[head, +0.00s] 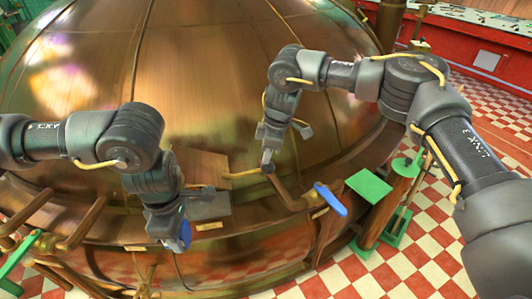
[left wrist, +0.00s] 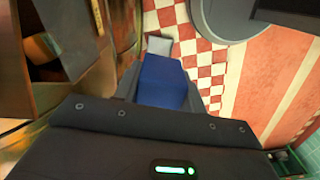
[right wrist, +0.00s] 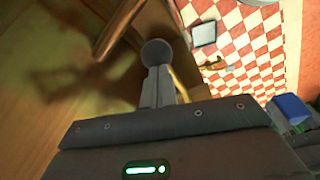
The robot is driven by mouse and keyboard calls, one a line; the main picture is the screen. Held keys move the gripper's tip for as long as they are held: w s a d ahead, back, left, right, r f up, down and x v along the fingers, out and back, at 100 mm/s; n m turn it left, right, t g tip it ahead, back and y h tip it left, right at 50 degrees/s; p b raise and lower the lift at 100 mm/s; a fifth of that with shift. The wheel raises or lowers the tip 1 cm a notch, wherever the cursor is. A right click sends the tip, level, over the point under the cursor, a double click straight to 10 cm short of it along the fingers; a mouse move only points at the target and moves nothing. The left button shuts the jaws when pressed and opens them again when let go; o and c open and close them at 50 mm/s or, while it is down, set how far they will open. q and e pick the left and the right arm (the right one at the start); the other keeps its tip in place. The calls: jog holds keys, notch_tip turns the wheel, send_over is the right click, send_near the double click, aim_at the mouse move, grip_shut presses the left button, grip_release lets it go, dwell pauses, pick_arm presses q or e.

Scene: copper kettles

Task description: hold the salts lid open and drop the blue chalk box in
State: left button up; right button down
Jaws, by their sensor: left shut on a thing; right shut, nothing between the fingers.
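The blue chalk box (head: 184,236) is between the fingers of my left gripper (head: 172,238), in front of the copper kettle; the box also fills the jaws in the left wrist view (left wrist: 162,82). A dark rectangular opening (head: 208,206) with a small label below it lies just right of the box. A brownish panel (head: 204,166), perhaps the salts lid, stands behind the opening. My right gripper (head: 268,160) is shut and empty. Its fingertips are at a dark round knob (right wrist: 155,52) at the end of a rod; I cannot tell whether they touch.
The big copper kettle (head: 200,70) fills the middle. Pipes and a blue-handled valve (head: 330,199) stick out right of the opening. A green-topped stand (head: 369,186) is further right. Copper pipes (head: 80,225) also cross at the lower left. Checkered floor lies beyond.

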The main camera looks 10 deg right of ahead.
aim_at(270, 163)
jog(key=shift+d+f, duration=0.1)
jog(key=shift+f, duration=0.1)
dwell(0.3)
jog(key=shift+d+f, duration=0.2)
jog(key=shift+f, duration=1.3)
jog(key=shift+f, duration=0.1)
